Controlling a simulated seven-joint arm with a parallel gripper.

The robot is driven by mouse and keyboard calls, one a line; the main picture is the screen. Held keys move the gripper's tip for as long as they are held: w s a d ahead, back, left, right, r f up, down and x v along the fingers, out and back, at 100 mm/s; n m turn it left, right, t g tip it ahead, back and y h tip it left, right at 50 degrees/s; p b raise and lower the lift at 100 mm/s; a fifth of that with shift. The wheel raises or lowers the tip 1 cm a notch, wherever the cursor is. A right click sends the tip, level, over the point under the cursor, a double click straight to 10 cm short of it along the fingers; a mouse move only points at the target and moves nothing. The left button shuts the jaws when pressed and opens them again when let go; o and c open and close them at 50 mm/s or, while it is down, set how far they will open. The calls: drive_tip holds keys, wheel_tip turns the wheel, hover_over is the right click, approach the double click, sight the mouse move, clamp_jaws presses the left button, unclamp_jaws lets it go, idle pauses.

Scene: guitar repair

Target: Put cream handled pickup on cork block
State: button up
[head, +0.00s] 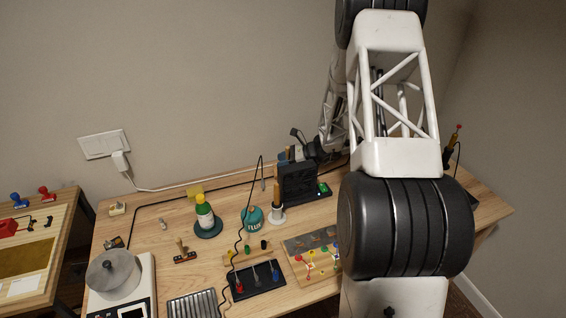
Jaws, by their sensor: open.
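My gripper (310,150) is at the back of the bench, just above and behind a black box, far from the left end. Its fingers are small and partly hidden, but it is open; I see nothing held. A small cream piece with a dark detail (117,208) lies at the bench's back left and may be the cream handled pickup. A dark red piece with a brown upright handle (184,254) stands nearer the middle left. I cannot pick out the cork block with certainty.
The black box (298,184) stands below my gripper. A black cable runs along the back.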

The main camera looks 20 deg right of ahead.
drive_tip(key=v, duration=1.2)
idle(0.6)
drive_tip(key=s+a+r+n+g+h, duration=0.5)
drive_tip(key=s+a+r+n, duration=0.6)
drive_tip(key=s+a+r, duration=0.7)
drive_tip(key=s+a+r+n+t+h, duration=0.1)
drive_tip(key=s+a+r+n+h, duration=0.1)
drive_tip(key=s, duration=0.7)
drive_tip(key=s+a+r+n+h, duration=0.2)
drive_tip(key=s+r+n+h, duration=0.1)
drive_tip(key=s, duration=0.5)
drive_tip(key=s+a+r+n+t+h, duration=0.1)
drive_tip(key=s+a+r+n+h, duration=0.1)
drive_tip(key=s+n, duration=0.4)
drive_tip(key=shift+s+r+t+h, duration=0.3)
drive_tip(key=shift+s+r, duration=0.6)
drive_tip(key=shift+s, duration=1)
drive_tip(key=shift+a, duration=0.1)
